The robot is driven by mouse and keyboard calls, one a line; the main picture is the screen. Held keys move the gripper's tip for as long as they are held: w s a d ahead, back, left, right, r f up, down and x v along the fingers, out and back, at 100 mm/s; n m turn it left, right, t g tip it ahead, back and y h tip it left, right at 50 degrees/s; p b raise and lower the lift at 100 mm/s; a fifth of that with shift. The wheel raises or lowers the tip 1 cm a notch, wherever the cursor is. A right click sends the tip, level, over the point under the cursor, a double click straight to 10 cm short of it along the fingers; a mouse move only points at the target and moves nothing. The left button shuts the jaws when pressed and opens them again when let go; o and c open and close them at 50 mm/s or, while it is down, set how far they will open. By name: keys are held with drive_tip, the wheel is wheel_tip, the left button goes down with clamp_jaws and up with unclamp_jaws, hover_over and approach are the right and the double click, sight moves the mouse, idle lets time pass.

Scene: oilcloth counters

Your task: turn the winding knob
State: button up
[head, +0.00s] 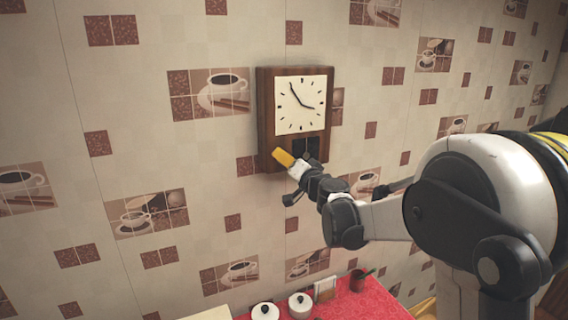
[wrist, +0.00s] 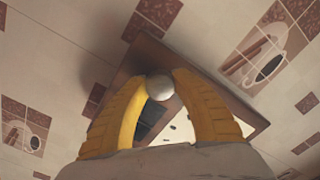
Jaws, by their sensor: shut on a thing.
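A wooden wall clock (head: 266,115) with a square white face hangs on the tiled wall in the head view. In the wrist view its wooden case (wrist: 150,52) appears tilted, with part of the white face (wrist: 180,130) between my fingers. The winding knob (wrist: 160,87) is a round, pale grey knob in the wrist view. My gripper (wrist: 158,88) has its two yellow fingers on either side of the knob, shut on it. In the head view my gripper (head: 285,158) is at the lower left of the clock, and the knob is hidden there.
A red counter (head: 367,306) lies below, with two white lidded pots (head: 300,305) (head: 265,312) and a dark red cup (head: 357,281) holding a dark utensil. The wall around the clock is flat and clear.

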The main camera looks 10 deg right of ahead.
drive_tip(key=m+b, duration=0.1)
drive_tip(key=m, duration=0.2)
drive_tip(key=shift+f+m, duration=0.1)
drive_tip(key=shift+m, duration=0.3)
drive_tip(key=m+b, duration=0.1)
drive_tip(key=m, duration=0.2)
drive_tip(key=shift+m+b, duration=0.3)
clamp_jaws()
drive_tip(key=m+b, duration=0.1)
drive_tip(key=m, duration=0.5)
drive_tip(key=shift+m, duration=0.4)
drive_tip(key=o, duration=1.2)
unclamp_jaws()
drive_tip(key=shift+s, duration=0.1)
drive_tip(key=v, duration=1.1)
drive_tip(key=shift+s, duration=0.45)
